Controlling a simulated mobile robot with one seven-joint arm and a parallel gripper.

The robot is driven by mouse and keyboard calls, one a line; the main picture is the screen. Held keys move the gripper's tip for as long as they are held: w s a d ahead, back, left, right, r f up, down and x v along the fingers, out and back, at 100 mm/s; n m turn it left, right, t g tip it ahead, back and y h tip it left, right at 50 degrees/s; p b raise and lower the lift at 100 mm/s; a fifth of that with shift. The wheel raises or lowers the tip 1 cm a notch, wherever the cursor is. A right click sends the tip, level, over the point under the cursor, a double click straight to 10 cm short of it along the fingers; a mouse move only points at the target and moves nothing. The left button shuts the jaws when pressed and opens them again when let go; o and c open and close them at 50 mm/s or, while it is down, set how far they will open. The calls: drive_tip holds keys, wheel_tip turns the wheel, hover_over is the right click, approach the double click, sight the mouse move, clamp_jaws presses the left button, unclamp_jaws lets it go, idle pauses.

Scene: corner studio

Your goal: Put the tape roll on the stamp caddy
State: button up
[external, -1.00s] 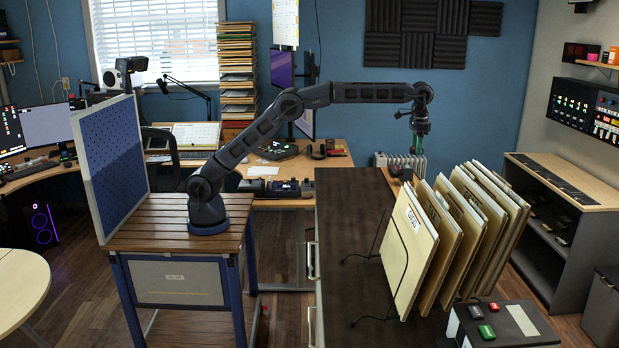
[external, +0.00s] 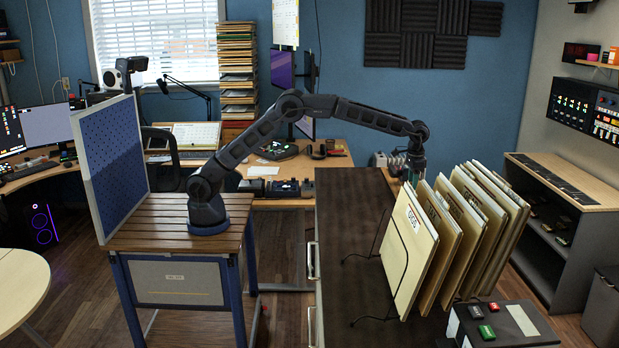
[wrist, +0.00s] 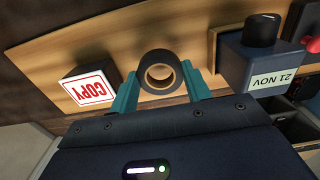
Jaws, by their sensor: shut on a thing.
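The tape roll (wrist: 158,55) is a dark ring with a brown core, in the middle of the wrist view. My gripper (wrist: 160,80) is shut on it, with one teal finger on each side. In the external view my gripper (external: 413,178) is low at the far end of the dark counter, behind the folders; the roll cannot be made out there. A light wooden board (wrist: 108,48), seemingly the stamp caddy, lies under the roll in the wrist view, with a COPY block (wrist: 90,86) to the left. I cannot tell whether the roll touches the board.
A dark stamp marked 21 NOV (wrist: 270,80) stands close to the right of my gripper. A rack of upright folders (external: 455,235) fills the counter's right side, close to my gripper. The counter's left part (external: 345,225) is clear. A dark box (external: 505,325) sits at the front right.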

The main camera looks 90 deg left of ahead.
drive_tip(key=shift+f, duration=1.1)
drive_tip(key=shift+f, duration=0.1)
drive_tip(key=o, duration=1)
drive_tip(key=shift+c, duration=0.2)
